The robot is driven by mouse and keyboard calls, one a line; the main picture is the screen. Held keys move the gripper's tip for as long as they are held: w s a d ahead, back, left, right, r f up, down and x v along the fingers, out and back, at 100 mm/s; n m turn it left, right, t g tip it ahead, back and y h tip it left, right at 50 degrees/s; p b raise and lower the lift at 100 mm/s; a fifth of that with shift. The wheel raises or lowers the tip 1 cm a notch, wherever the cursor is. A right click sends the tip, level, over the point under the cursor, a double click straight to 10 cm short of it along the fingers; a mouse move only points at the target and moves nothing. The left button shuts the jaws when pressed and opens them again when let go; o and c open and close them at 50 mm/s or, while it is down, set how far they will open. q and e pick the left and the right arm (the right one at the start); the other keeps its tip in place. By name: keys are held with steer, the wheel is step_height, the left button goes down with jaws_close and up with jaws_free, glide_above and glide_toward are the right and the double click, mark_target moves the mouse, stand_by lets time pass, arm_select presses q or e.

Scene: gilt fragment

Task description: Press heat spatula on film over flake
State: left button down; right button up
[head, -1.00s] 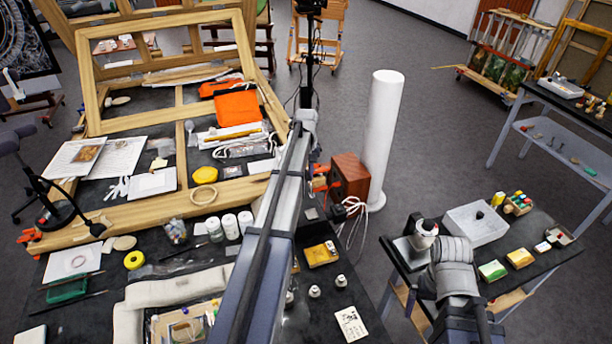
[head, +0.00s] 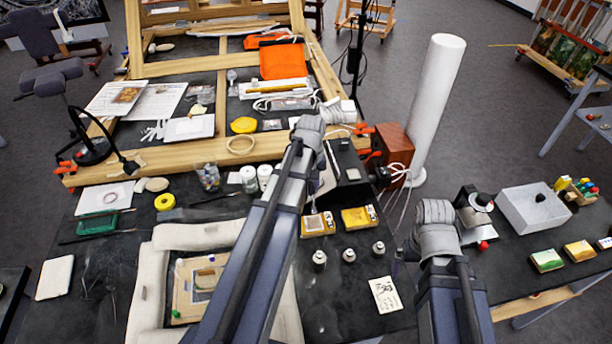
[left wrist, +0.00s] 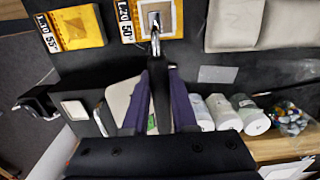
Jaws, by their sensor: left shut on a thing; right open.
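In the left wrist view my left gripper (left wrist: 160,88) is shut on the heat spatula (left wrist: 155,44), a thin metal tool. Its tip overlaps the small grey square on the yellow block labelled L20 50° (left wrist: 133,14); contact cannot be told. In the head view that block (head: 318,224) stands beside my left arm, which hides the gripper. The fragment panel (head: 183,290) lies inside a white padded surround (head: 146,285), partly behind my arm. Film and flake are too small to tell apart there. My right wrist shows over the right side table; its open gripper's fingers are largely hidden.
A second yellow block (head: 360,217) and several small bottles (head: 349,255) stand right of my left arm. White jars (head: 249,178) and a dark tilted device (head: 346,165) are behind. A white card (head: 386,294) lies in front. Bare dark tabletop shows around the card.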

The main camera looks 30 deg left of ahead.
arm_select(q)
steer(key=shift+s, duration=0.1)
steer(key=shift+f, duration=0.15)
arm_select(e)
steer(key=shift+f, duration=0.2)
arm_select(q)
step_height(320, 180, down, 5)
steer(key=b, duration=0.5)
steer(key=shift+f, duration=0.15)
arm_select(e)
step_height(320, 180, down, 5)
steer(key=shift+f, duration=0.15)
arm_select(q)
steer(key=shift+f+b, duration=0.2)
steer(key=shift+b, duration=0.25)
arm_select(e)
steer(key=shift+f, duration=0.2)
stand_by(1.3)
arm_select(q)
steer(key=shift+r, duration=0.1)
arm_select(e)
steer(key=shift+r, duration=0.15)
stand_by(2.6)
arm_select(q)
step_height(320, 180, up, 5)
steer(key=p, duration=0.5)
arm_select(e)
step_height(320, 180, up, 5)
steer(key=shift+f, duration=0.1)
stand_by(0.3)
